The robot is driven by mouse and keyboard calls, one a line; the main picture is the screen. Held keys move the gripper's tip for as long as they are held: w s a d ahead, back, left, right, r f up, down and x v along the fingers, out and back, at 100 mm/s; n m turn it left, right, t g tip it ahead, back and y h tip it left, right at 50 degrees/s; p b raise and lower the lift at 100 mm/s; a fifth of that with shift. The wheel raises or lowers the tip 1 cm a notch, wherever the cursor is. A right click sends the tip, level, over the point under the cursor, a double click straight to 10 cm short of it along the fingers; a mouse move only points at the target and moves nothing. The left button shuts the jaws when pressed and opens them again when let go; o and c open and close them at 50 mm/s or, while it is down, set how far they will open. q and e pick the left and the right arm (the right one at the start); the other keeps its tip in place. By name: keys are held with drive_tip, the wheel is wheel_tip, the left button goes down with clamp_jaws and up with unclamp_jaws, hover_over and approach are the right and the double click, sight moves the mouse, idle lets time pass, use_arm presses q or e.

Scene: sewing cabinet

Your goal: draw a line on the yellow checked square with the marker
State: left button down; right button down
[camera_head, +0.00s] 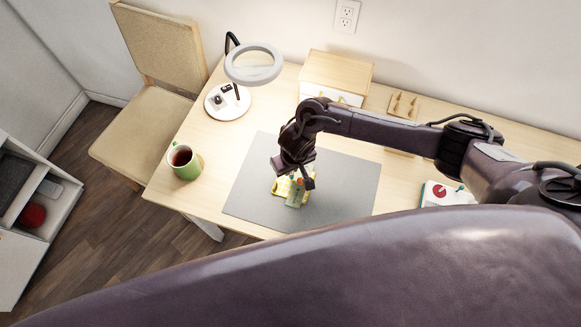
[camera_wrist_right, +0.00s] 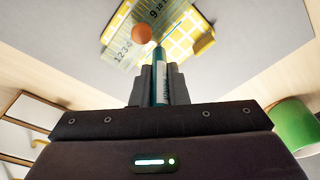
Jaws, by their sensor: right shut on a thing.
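The yellow checked square (camera_head: 279,187) lies on the grey mat, partly hidden by my right gripper (camera_head: 297,173) and a pale green ruler (camera_head: 294,198) lying across it. In the right wrist view the square (camera_wrist_right: 205,22) shows behind the ruler (camera_wrist_right: 125,46), which has dark numbers. My right gripper (camera_wrist_right: 160,92) is shut on the teal marker (camera_wrist_right: 160,75), whose far end points at the square beside the ruler. A thin teal streak shows on the square near that end. I cannot tell whether the tip touches. My left gripper is out of view.
The grey mat (camera_head: 250,190) is otherwise clear. A green mug (camera_head: 185,165) stands left, a ring lamp (camera_head: 254,64) behind it, a wooden box (camera_head: 335,75) at the back, and a pincushion (camera_head: 440,192) right.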

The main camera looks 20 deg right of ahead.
drive_tip(key=shift+w+d+p, duration=0.35)
drive_tip(key=shift+w+d, duration=0.1)
drive_tip(key=shift+w, duration=0.2)
drive_tip(key=shift+w+d+p, duration=0.3)
drive_tip(key=shift+w+d, duration=0.1)
drive_tip(key=shift+w, duration=0.2)
idle(1.9)
drive_tip(key=shift+r+p, duration=0.25)
drive_tip(key=shift+p, duration=0.35)
idle(0.3)
idle(0.4)
wheel_tip(320, 180, up, 4)
drive_tip(key=p, duration=0.4)
drive_tip(key=shift+r+p, duration=0.25)
drive_tip(key=shift+p, duration=0.05)
idle(0.3)
